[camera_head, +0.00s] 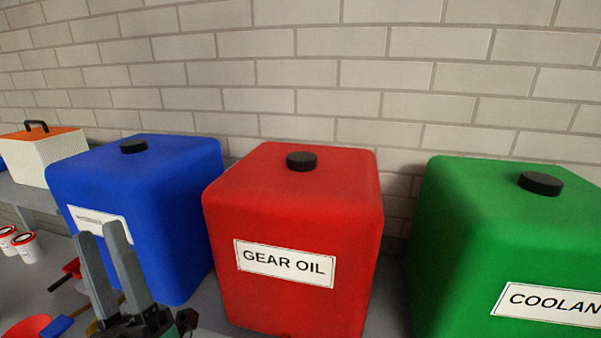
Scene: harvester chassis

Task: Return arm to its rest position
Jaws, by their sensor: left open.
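My left gripper (108,258) is at the lower left, its two grey fingers pointing up and standing apart. Nothing shows between them. It is in front of the blue tank (135,185) and covers part of that tank's white label. I cannot tell whether it touches the tank. The rest of my left arm is cut off by the bottom edge. My right gripper is not in view.
A red tank (290,210) labelled GEAR OIL stands in the middle, and a green coolant tank (500,230) at the right. White cups (22,246), a red funnel-like item (27,327) and a white box with orange lid (45,158) are at left. A brick wall (385,75) closes the back.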

